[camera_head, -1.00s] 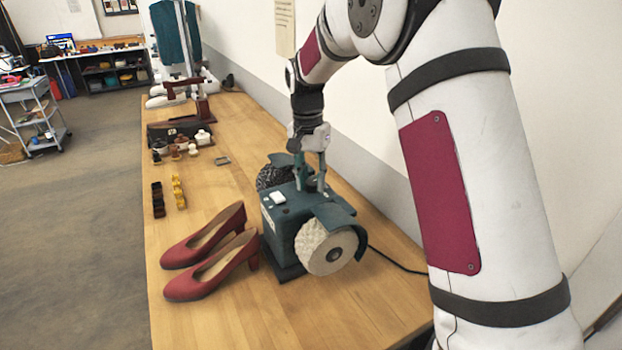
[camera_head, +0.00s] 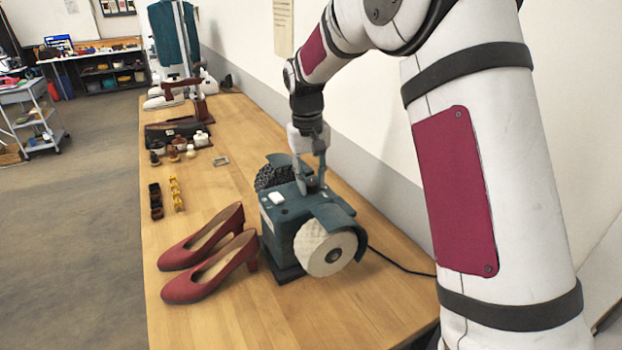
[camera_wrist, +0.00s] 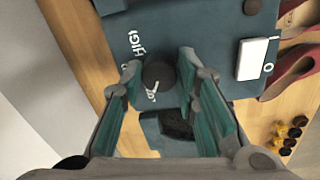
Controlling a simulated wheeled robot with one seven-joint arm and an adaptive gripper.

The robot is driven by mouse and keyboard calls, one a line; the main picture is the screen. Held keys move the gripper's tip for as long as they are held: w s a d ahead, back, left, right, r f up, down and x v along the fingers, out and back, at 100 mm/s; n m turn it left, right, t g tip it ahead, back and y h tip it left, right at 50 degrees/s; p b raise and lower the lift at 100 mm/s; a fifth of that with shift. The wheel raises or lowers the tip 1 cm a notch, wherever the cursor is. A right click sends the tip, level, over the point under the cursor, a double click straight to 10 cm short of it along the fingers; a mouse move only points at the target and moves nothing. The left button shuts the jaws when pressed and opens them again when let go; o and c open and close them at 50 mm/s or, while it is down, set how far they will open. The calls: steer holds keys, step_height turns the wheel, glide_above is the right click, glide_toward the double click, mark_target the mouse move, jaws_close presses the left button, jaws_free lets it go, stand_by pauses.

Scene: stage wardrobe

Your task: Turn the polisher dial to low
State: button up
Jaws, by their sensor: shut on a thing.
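The polisher (camera_head: 300,215) is a dark teal machine with a pale buffing wheel (camera_head: 328,250) on the near side and a dark brush wheel on the far side. My gripper (camera_head: 312,185) reaches down to its top. In the wrist view the round dark dial (camera_wrist: 158,73) sits between the fingertips of my gripper (camera_wrist: 158,66), which is shut on it. A white mark at the dial's lower edge lies by partly covered lettering that seems to begin with "LO". "HIGH" is printed above and left of the dial. A white rocker switch (camera_wrist: 252,59) is to the right.
Red shoes (camera_head: 210,262) stand close left of the polisher on the wooden table (camera_head: 290,315). A wall runs along the right, and a cable trails from the polisher.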

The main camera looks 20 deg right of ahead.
mark_target(309, 183)
stand_by(0.5)
steer(key=o, duration=1.2)
steer(key=shift+c, duration=0.2)
step_height(309, 183, up, 12)
steer(key=shift+a, duration=0.35)
